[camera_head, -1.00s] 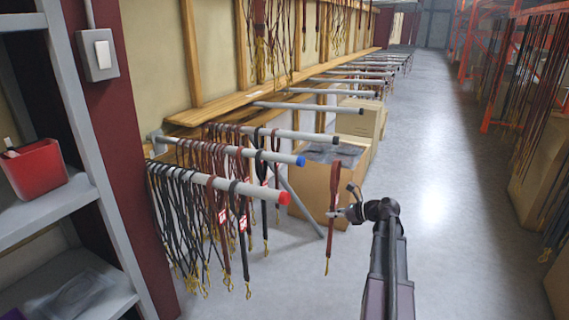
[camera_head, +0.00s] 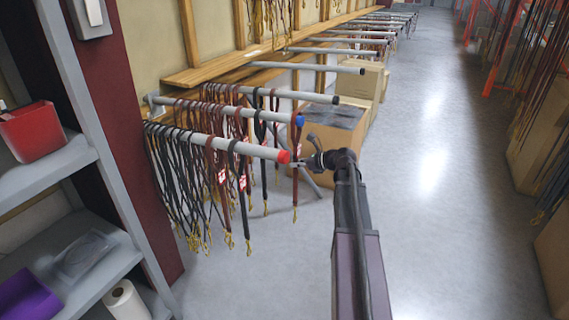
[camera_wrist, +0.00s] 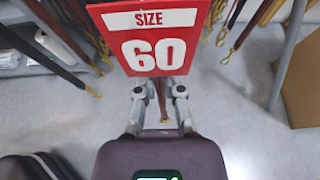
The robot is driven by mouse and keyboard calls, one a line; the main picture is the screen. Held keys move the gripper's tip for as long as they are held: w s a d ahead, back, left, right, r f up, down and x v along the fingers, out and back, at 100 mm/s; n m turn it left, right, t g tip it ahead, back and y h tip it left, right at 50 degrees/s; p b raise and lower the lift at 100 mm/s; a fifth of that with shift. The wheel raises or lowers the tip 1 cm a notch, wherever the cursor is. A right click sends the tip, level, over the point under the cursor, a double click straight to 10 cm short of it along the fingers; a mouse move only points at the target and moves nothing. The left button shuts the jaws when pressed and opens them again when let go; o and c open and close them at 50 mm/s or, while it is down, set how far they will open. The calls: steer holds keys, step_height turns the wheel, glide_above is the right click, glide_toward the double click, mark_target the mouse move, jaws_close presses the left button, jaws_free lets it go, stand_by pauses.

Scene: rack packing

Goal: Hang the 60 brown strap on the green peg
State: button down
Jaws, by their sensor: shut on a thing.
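My gripper (camera_head: 302,164) is shut on a brown strap (camera_head: 295,192) beside the red peg tip (camera_head: 283,156). The strap hangs upright, its upper part beside the blue peg tip (camera_head: 299,121) in the picture; I cannot tell whether it touches that peg. In the wrist view the brown strap (camera_wrist: 162,101) runs between the fingertips (camera_wrist: 158,92), behind a red tag (camera_wrist: 152,45) reading "SIZE 60". No peg with a green tip can be made out; tips farther back look dark.
Dark and brown straps (camera_head: 185,180) crowd the red-tipped and blue-tipped pegs. Cardboard boxes (camera_head: 330,135) stand beyond. A grey shelf (camera_head: 60,165) is at left. The aisle floor (camera_head: 430,200) is clear at right.

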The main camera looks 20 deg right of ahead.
steer(key=shift+w+a, duration=0.15)
steer(key=x, duration=0.3)
steer(key=b+x, duration=0.1)
steer(key=shift+w+a+r, duration=0.2)
steer(key=shift+w, duration=0.1)
steer(key=shift+f+b, duration=0.15)
steer(key=shift+b, duration=0.15)
stand_by(0.4)
steer(key=c, duration=0.8)
jaws_free()
steer(key=shift+o, duration=0.2)
